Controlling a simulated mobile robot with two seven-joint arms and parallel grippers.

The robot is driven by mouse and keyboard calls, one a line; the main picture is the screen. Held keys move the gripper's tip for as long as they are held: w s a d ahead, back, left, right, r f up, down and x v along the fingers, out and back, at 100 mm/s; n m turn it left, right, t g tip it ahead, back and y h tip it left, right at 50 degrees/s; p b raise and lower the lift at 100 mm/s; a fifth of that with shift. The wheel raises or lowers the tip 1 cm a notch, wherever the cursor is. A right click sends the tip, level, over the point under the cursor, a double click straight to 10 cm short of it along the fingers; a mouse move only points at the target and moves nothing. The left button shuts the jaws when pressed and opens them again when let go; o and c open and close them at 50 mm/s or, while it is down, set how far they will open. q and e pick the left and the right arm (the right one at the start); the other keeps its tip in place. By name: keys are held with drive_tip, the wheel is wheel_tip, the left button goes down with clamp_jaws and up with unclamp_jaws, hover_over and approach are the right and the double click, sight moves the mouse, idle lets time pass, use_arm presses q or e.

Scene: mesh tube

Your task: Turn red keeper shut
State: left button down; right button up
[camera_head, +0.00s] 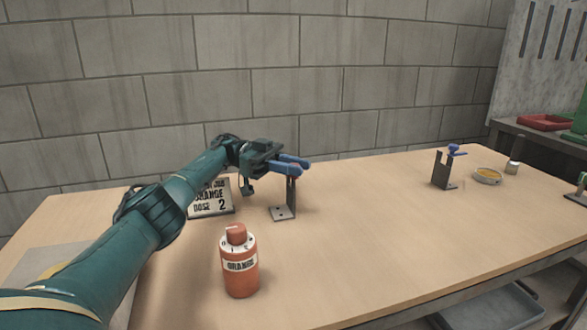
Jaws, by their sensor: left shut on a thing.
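My left gripper (292,163) reaches in from the left, its blue fingers at the top of an upright grey bracket (291,195). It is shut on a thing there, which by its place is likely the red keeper. The fingers hide that thing, and I see no red part on the bracket. The bracket stands on the table on a small foot plate with holes. My right gripper cannot be made out in this view.
An orange bottle (240,268) with a dial cap stands in front. A sign (211,200) reading "orange dose 2" stands behind my left arm. A second bracket (441,171) with a blue top piece (456,150) and a round dish (487,176) stand right. The table's centre is clear.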

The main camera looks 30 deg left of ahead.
use_arm(q)
drive_tip(key=c, duration=1.3)
unclamp_jaws()
drive_tip(key=shift+o, duration=0.2)
drive_tip(key=shift+r, duration=0.1)
wheel_tip(320, 180, up, 10)
drive_tip(key=shift+f+p, duration=0.1)
drive_tip(key=shift+p, duration=1.05)
use_arm(e)
drive_tip(key=r, duration=0.2)
drive_tip(key=d+m, duration=0.1)
drive_tip(key=shift+s+r, duration=0.25)
drive_tip(key=shift+r, duration=0.15)
